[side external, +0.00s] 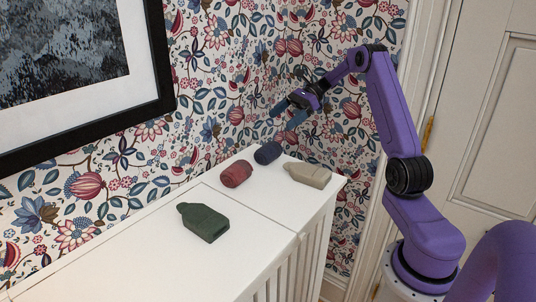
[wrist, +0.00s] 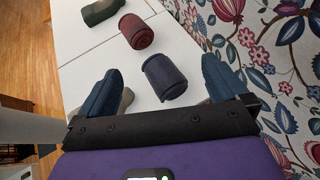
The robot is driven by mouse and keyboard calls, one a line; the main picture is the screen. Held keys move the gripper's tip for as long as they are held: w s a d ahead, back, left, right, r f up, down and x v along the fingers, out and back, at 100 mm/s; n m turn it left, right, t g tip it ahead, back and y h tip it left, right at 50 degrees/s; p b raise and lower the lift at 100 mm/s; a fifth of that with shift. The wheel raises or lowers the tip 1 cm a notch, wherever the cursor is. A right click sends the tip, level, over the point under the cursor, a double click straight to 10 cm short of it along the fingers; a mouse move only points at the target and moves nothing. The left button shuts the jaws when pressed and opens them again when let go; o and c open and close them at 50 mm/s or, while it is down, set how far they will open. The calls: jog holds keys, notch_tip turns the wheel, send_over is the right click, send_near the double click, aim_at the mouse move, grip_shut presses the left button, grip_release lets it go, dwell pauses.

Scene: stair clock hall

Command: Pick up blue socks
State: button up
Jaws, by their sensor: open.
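The blue socks (side external: 267,153) are a dark navy roll lying on the white cabinet top, near the wall. In the wrist view the blue roll (wrist: 164,77) lies between and beyond my two fingertips, apart from both. My gripper (side external: 288,112) is above the cabinet top and the blue socks, in front of the wallpaper. In the wrist view my gripper (wrist: 160,80) is open, its two blue fingers spread wide with nothing between them held.
A red rolled pair (side external: 236,174) lies left of the blue socks. A beige item (side external: 308,175) lies to their right, near the cabinet's end. A dark green item (side external: 203,222) lies further left on the white cabinet top (side external: 150,262). The patterned wall stands close behind.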

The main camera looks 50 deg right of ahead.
send_near(269, 144)
jog(key=x, duration=0.3)
jog(key=shift+a, duration=0.2)
jog(key=shift+x, duration=2.5)
jog(key=c, duration=0.9)
